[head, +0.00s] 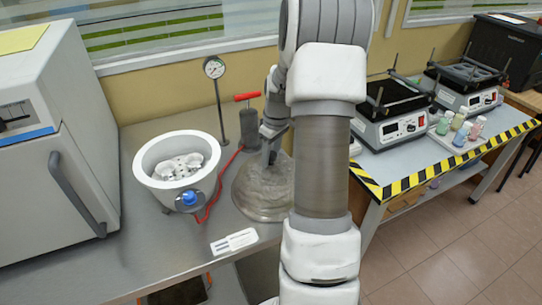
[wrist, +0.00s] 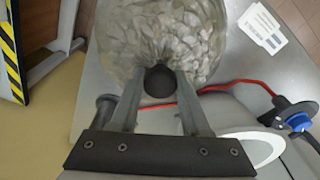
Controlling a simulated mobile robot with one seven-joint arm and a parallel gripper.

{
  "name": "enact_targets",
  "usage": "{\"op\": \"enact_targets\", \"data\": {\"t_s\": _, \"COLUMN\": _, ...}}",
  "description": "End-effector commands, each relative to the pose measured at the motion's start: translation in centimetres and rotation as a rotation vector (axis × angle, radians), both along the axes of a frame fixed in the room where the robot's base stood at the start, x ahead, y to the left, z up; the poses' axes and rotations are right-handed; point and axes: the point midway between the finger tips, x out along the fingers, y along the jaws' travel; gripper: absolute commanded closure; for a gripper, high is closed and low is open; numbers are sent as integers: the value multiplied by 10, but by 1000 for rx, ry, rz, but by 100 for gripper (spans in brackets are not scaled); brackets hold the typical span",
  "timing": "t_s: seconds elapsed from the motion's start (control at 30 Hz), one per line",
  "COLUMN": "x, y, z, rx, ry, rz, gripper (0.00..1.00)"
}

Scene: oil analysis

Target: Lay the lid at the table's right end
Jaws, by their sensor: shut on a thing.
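The lid (head: 258,197) is a clear glass dome with a dark knob, at the right end of the grey table (head: 170,240), partly hidden by my arm in the head view. My gripper (head: 269,157) is above it, shut on its knob. In the wrist view the gripper's fingers (wrist: 160,82) stand on both sides of the dark knob, and the glass of the lid (wrist: 165,35) spreads beyond. The lid is low over the table; I cannot tell whether its rim touches. The white bowl (head: 141,172) stands open to its left, with a white insert inside.
A red hose (head: 211,203) runs between the bowl's blue-knobbed valve and the pump (head: 249,130). A gauge stand (head: 220,105) is behind. A white label card (head: 234,241) lies near the front. A second table (head: 420,160) with striped edging is right; a white oven (head: 50,130) is left.

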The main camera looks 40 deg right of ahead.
Motion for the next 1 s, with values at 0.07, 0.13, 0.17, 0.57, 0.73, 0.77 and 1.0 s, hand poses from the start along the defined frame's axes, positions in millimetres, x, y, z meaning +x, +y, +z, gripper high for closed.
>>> {"op": "enact_targets", "data": {"t_s": 0.07, "x": 1, "y": -1, "z": -1, "rx": -2, "ry": -4, "rz": 0, "gripper": 100}}
{"op": "enact_targets", "data": {"t_s": 0.13, "x": 1, "y": -1, "z": -1, "rx": -3, "ry": -5, "rz": 0, "gripper": 100}}
{"op": "enact_targets", "data": {"t_s": 0.17, "x": 1, "y": -1, "z": -1, "rx": -3, "ry": -4, "rz": 0, "gripper": 100}}
{"op": "enact_targets", "data": {"t_s": 0.57, "x": 0, "y": 0, "z": -5, "rx": -1, "ry": -1, "rz": 0, "gripper": 24}}
{"op": "enact_targets", "data": {"t_s": 0.73, "x": 0, "y": 0, "z": -5, "rx": -1, "ry": -1, "rz": 0, "gripper": 24}}
{"op": "enact_targets", "data": {"t_s": 0.77, "x": 0, "y": 0, "z": -5, "rx": -1, "ry": -1, "rz": 0, "gripper": 24}}
{"op": "enact_targets", "data": {"t_s": 1.0, "x": -1, "y": -1, "z": 8, "rx": -2, "ry": -3, "rz": 0, "gripper": 24}}
